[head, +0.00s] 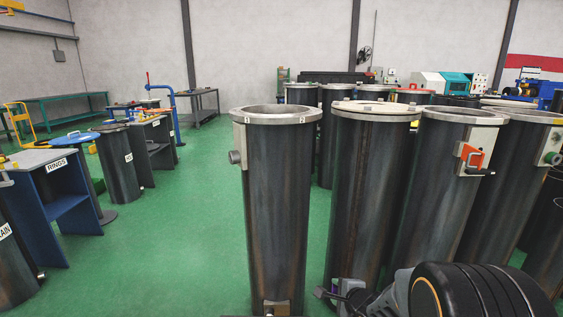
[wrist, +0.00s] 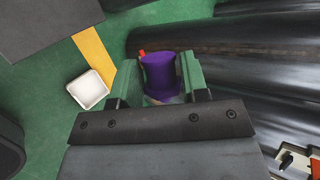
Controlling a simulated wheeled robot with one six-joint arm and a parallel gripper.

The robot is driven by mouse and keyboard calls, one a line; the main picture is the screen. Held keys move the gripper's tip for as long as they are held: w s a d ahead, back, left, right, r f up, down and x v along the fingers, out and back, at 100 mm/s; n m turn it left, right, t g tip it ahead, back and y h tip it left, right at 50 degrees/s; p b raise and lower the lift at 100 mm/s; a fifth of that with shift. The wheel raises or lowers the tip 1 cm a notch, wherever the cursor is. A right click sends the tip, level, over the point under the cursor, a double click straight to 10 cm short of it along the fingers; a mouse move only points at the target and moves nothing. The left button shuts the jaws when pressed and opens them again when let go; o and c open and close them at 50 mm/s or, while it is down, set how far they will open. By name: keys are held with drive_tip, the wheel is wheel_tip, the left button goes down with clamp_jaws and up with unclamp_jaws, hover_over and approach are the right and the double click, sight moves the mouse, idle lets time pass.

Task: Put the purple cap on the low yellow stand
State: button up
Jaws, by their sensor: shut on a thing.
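The purple cap (wrist: 160,76) sits between the two green-grey fingers of my gripper (wrist: 158,68) in the wrist view, and the gripper is shut on it. The cap has a wider rim toward the camera. In the head view my gripper (head: 337,292) is low at the bottom, in front of the dark cylinders, partly cut off by the frame edge and my arm. I cannot make out a low yellow stand for certain in either view.
A white square tray (wrist: 90,89) lies by a yellow strip (wrist: 92,62) on the green floor. A small red thing (wrist: 141,53) shows behind the cap. Tall flanged cylinders (head: 278,200) crowd the middle and right. Green floor (head: 180,240) is open to the left, before blue benches (head: 70,212).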

wheel_tip(320, 180, up, 27)
drive_tip(key=p, duration=2.1)
drive_tip(key=shift+f, duration=0.15)
